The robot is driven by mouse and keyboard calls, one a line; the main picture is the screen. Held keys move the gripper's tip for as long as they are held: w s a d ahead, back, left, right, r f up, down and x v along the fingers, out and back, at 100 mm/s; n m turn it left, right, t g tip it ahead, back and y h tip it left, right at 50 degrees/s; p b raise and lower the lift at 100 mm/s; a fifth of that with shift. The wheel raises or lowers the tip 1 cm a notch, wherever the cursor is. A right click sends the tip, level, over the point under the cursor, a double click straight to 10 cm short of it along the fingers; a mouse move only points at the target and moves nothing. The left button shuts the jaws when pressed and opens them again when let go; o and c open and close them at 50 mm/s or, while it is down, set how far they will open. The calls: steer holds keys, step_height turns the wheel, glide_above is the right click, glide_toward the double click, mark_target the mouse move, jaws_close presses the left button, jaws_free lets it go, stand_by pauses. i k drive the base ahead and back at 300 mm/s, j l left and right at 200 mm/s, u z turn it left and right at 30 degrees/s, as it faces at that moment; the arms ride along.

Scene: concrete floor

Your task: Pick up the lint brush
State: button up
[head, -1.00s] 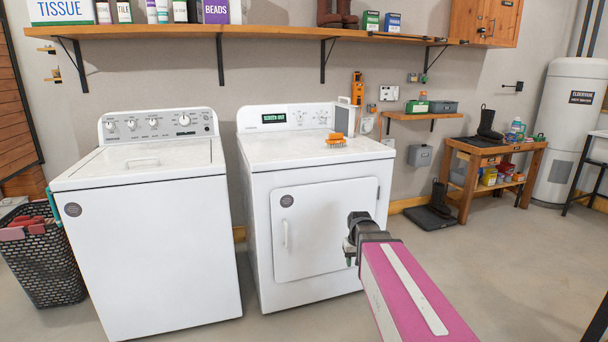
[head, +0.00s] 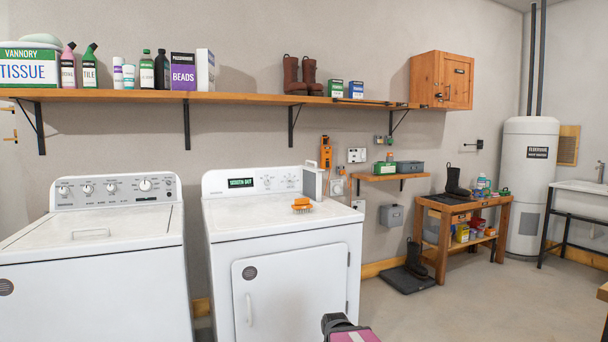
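The lint brush appears to be the small orange brush with pale bristles (head: 302,204) lying on top of the white dryer (head: 240,218), right of the middle of its top. The fingers of my gripper are out of the frame. Only the dark end of my arm and a bit of its pink link show at the bottom edge, in front of the dryer's door and well below and nearer than the brush. Nothing touches the brush.
A grey-white upright box (head: 312,182) stands behind the brush near the control panel. A white washer (head: 95,250) stands at the left. A long wooden shelf (head: 230,97) with bottles and boxes runs above. Open floor (head: 480,310) lies to the right.

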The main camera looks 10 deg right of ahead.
mark_target(301, 205)
steer(key=i+l+u, duration=0.1)
steer(key=i+l, duration=0.2)
steer(key=i+l+u, duration=0.1)
steer(key=i+l, duration=0.2)
steer(key=l, duration=0.15)
steer(key=i+l+u, duration=0.1)
steer(key=i+l, duration=0.2)
steer(key=i+l+u, duration=0.15)
steer(key=l, duration=0.4)
steer(key=i+l+u, duration=0.1)
steer(key=i+l, duration=0.25)
steer(key=l+u, duration=0.15)
steer(key=u, duration=0.2)
